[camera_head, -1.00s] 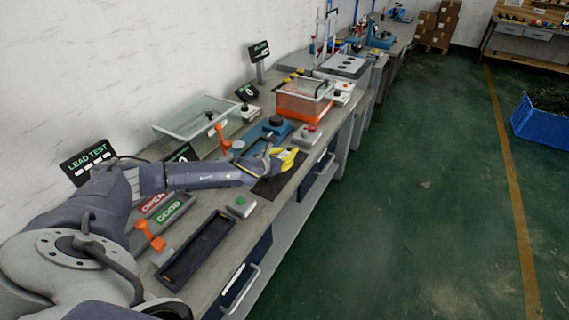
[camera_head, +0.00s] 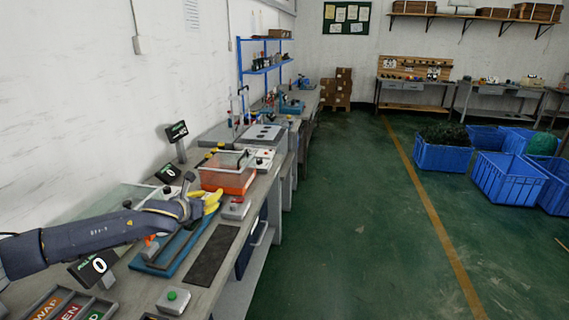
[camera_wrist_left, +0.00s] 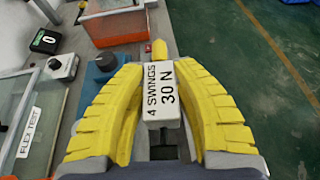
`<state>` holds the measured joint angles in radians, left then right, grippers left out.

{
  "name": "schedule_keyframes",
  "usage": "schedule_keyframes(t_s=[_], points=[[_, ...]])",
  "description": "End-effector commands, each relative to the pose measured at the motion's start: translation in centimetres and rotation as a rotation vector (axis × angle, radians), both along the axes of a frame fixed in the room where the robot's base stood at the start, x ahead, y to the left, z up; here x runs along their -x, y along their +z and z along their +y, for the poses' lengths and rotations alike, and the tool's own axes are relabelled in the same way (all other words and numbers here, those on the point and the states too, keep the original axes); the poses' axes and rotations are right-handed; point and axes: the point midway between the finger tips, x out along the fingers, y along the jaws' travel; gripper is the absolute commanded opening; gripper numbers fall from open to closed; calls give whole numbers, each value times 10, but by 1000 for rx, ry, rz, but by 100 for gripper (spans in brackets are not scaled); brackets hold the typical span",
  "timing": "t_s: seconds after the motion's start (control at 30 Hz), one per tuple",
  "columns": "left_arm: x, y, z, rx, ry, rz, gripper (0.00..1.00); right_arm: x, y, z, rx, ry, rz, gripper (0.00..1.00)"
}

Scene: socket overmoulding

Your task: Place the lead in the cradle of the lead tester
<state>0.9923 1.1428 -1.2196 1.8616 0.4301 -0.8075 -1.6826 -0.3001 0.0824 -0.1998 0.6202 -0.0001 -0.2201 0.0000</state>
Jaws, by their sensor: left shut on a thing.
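My left gripper (camera_head: 208,205) reaches over the bench from the left, near the blue fixture. In the left wrist view its yellow fingers (camera_wrist_left: 158,68) close in around a grey block (camera_wrist_left: 163,95) marked "4 SWINGS 30 N". My right gripper is not in view.
A blue fixture (camera_head: 170,262) and a dark mat (camera_head: 213,255) lie below my gripper. A green-button box (camera_head: 173,300) stands in front. A red-button box (camera_head: 235,210) and an orange clear-walled bin (camera_head: 228,175) stand close by.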

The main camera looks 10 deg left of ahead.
Motion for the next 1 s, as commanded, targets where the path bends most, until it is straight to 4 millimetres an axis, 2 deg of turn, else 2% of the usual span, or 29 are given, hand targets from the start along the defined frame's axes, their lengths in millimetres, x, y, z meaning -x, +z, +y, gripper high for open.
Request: schedule_keyframes(t_s=[0.2, 0.37, 0.47, 0.67, 0.8, 1.0], points=[[10, 1, 20, -2, 124, -1, 0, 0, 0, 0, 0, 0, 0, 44], [19, 16, -3, 1, 190, -3, 0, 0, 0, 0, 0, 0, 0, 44], [25, 28, -28, 4, 210, -2, 0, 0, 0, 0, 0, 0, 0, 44], [43, 59, -90, 7, 206, -4, 0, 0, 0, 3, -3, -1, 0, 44], [58, 84, -137, 6, 170, -5, 0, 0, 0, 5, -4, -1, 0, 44], [74, 108, -190, 4, 93, -4, 0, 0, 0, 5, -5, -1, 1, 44]])
